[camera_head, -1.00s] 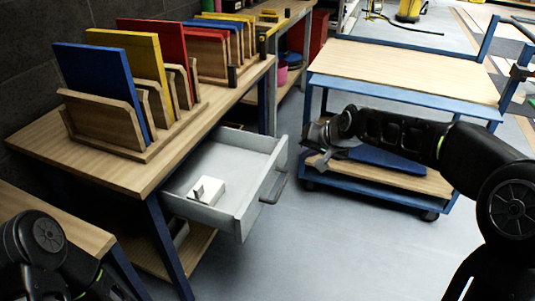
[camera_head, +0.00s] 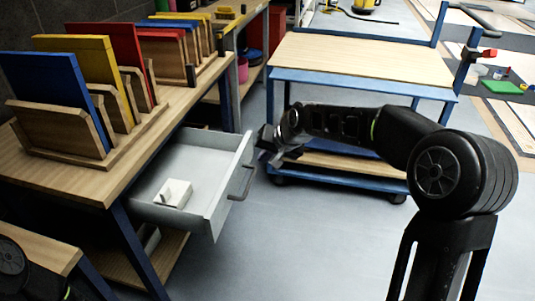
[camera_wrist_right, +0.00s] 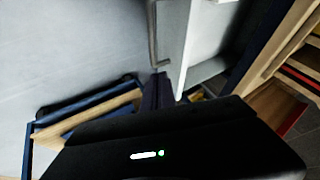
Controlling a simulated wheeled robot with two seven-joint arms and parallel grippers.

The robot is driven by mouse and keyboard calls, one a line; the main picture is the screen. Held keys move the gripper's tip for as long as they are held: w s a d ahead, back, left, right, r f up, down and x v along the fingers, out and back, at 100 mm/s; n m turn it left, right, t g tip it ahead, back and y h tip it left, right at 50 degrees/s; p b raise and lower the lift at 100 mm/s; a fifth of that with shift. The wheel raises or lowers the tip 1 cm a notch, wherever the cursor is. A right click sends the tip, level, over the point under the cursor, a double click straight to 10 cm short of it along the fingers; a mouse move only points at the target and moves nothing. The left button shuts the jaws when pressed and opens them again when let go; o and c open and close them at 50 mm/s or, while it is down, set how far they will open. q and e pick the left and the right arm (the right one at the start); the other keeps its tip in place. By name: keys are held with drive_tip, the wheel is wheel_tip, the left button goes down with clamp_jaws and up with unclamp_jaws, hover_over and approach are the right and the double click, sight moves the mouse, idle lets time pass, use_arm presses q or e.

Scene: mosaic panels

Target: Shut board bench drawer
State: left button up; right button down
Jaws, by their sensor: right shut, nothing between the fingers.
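The grey drawer (camera_head: 212,205) of the wooden board bench (camera_head: 95,180) stands pulled out, with a small white block-like object (camera_head: 173,193) inside. Its handle (camera_head: 243,182) is on the front face. My right gripper (camera_head: 268,147) is shut and empty, just to the right of the drawer front in the head view, apart from the handle there. In the right wrist view the drawer front (camera_wrist_right: 172,40) and handle (camera_wrist_right: 153,35) show beyond the gripper (camera_wrist_right: 158,92). My left arm shows only at the lower left edge, and its gripper is out of view.
Blue, yellow and red boards (camera_head: 75,80) stand in wooden racks on the bench. A blue cart (camera_head: 360,65) with wooden shelves stands behind my right arm. The grey floor (camera_head: 290,240) in front of the drawer is clear.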

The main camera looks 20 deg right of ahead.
sight(239, 164)
drive_tip(key=shift+w+a+f+b, duration=0.35)
drive_tip(key=shift+w+a+f, duration=0.8)
drive_tip(key=shift+w, duration=0.2)
drive_tip(key=shift+w+a+f+b, duration=0.3)
drive_tip(key=shift+w+a+f, duration=0.8)
drive_tip(key=shift+w, duration=0.2)
use_arm(q)
drive_tip(key=shift+w+a+f, duration=0.15)
drive_tip(key=shift+f, duration=0.65)
